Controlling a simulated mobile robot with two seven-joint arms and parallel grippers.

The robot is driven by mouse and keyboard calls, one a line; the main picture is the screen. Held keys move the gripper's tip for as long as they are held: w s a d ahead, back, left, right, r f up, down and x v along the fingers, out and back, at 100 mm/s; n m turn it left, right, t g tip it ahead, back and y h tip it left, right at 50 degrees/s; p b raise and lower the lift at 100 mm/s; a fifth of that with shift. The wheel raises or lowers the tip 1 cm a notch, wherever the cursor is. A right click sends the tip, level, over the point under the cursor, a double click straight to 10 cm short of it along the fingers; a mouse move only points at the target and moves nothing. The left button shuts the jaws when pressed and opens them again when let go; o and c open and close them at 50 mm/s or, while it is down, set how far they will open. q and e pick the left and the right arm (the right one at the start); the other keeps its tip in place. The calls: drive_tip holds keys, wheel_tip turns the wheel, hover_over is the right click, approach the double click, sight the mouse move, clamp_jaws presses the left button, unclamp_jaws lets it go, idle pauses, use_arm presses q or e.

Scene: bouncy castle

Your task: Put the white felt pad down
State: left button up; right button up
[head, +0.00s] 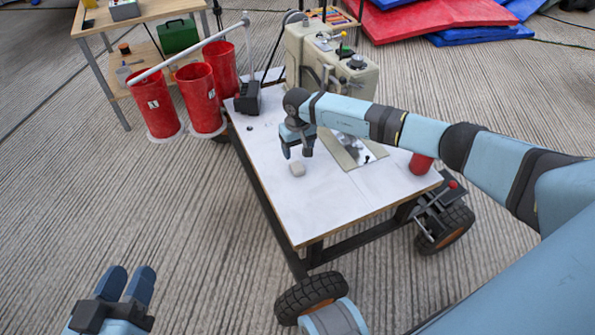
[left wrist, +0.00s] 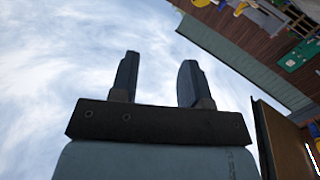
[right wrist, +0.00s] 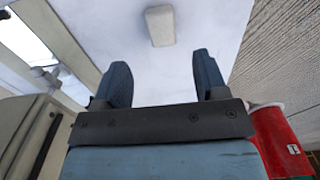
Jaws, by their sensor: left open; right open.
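The white felt pad (head: 297,169) lies on the white top of the wheeled cart table (head: 330,212), near its left edge. My right gripper (head: 297,152) is open and empty just above and behind the pad in the head view. In the right wrist view the pad (right wrist: 160,25) shows as a pale block beyond the open fingers (right wrist: 160,85), apart from them. My left gripper (head: 127,285) is open and empty at the lower left, away from the table. The left wrist view shows its fingers (left wrist: 158,80) against sky.
A beige sewing machine (head: 318,55) stands at the table's back. A red cup (head: 420,163) stands at the table's right edge. The table's front is clear.

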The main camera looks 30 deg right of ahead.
sight(297, 166)
wheel_tip(297, 166, down, 2)
drive_tip(key=shift+f+b, duration=0.45)
drive_tip(key=f+b, duration=0.1)
drive_tip(key=f, duration=0.1)
drive_tip(key=f+b, duration=0.1)
drive_tip(key=shift+s+a+f, duration=0.15)
drive_tip(key=shift+s+f, duration=0.05)
drive_tip(key=shift+f, duration=0.55)
use_arm(q)
drive_tip(key=shift+w+a+f+m+t, duration=0.15)
drive_tip(key=shift+w+a+m, duration=0.05)
drive_tip(key=shift+w+m, duration=0.25)
drive_tip(key=shift+w+a+f+m+t, duration=0.15)
drive_tip(key=shift+w+m, duration=0.15)
drive_tip(key=shift+m, duration=0.25)
use_arm(e)
drive_tip(key=shift+r, duration=0.1)
drive_tip(key=c, duration=1.1)
